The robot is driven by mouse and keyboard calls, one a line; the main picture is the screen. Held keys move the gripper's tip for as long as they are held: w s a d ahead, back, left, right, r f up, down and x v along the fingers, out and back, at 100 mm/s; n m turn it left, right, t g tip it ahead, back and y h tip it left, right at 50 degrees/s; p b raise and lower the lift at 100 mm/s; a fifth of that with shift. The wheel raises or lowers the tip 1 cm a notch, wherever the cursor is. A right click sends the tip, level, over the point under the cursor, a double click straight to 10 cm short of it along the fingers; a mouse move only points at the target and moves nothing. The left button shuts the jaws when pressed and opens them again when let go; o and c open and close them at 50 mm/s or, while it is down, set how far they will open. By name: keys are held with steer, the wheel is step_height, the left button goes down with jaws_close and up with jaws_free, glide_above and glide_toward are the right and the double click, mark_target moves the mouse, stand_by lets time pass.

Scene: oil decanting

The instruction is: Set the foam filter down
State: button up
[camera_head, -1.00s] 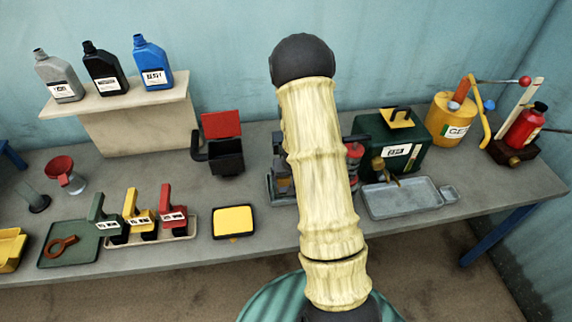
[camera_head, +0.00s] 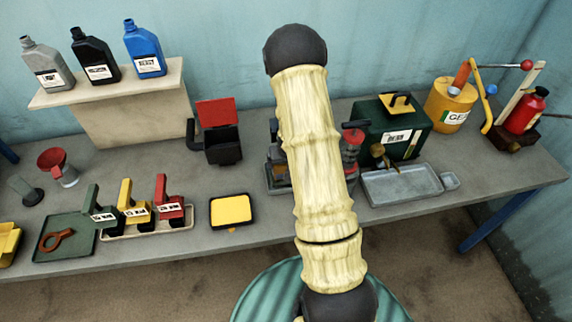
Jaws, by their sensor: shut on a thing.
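My arm, in a cream ribbed sleeve, rises through the middle of the view to a dark rounded joint. My gripper does not show; the arm may be covering it. I cannot make out a foam filter for certain, in the gripper or elsewhere. A yellow pad (camera_head: 231,209) lies flat in a black-rimmed tray at the bench's front edge, with a small yellow spot below it. A black box (camera_head: 222,149) with its red lid raised stands behind it. A grey device (camera_head: 277,177) and a red object (camera_head: 351,147) are partly hidden behind my arm.
Red, yellow and green handled items stand on a pale tray (camera_head: 188,226) at left, beside a green tray (camera_head: 52,246). A green box (camera_head: 376,125) and metal pan (camera_head: 378,187) stand right of my arm. Bottles stand on a raised shelf (camera_head: 120,113). Bare bench (camera_head: 265,229) shows near the yellow pad.

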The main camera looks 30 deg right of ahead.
steer(key=shift+f, duration=0.4)
steer(key=shift+d, duration=0.15)
steer(key=shift+f, duration=0.2)
steer(key=o, duration=0.9)
steer(key=shift+r, duration=0.1)
steer(key=b+v, duration=0.1)
steer(key=v, duration=1.1)
